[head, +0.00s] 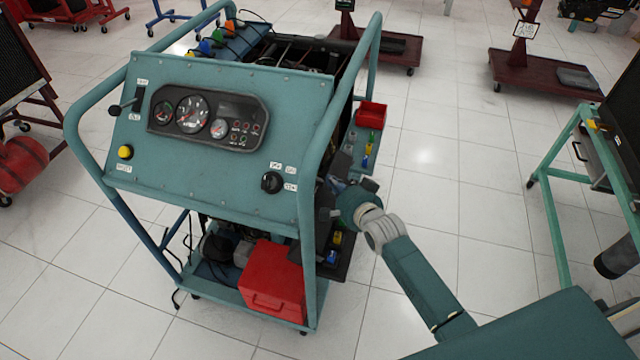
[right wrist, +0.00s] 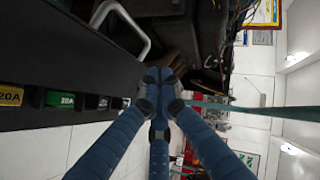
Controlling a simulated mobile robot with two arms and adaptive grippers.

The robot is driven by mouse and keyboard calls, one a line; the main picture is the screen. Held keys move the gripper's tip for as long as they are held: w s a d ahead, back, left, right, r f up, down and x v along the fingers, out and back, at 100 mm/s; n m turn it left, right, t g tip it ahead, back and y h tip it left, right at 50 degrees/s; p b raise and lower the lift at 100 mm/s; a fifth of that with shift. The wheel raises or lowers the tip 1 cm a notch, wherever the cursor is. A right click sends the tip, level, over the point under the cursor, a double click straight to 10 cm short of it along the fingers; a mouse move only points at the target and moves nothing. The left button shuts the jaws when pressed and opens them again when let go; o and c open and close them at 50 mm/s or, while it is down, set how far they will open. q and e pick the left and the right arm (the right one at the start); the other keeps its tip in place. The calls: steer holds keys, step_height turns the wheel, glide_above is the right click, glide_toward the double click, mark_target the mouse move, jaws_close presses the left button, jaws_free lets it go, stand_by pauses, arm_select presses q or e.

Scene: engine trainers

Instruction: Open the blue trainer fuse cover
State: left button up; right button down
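The blue-green engine trainer (head: 215,160) stands at the centre left of the head view. On its right side is a dark fuse panel (head: 335,262) with coloured fuses. My right gripper (head: 330,200) is at that side, partly blurred into the dark parts behind it. In the right wrist view, its blue fingers (right wrist: 160,82) come together at the tips. The dark panel with yellow 20A and green 30A fuses (right wrist: 60,99) is to their left. A grey bent handle (right wrist: 128,20) is above left of the tips, apart from them. I cannot make out the fuse cover for certain. My left gripper is not in view.
A red toolbox (head: 272,280) sits on the trainer's lower shelf. A red bin (head: 371,114) is at its far right side. Trainer frame tubes (head: 345,90) rise close to my right arm. A green-framed stand (head: 556,172) is at the right. Tiled floor between is clear.

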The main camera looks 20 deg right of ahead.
mark_target(320, 190)
steer(key=shift+w+a+f, duration=1.25)
steer(key=shift+w+a, duration=0.2)
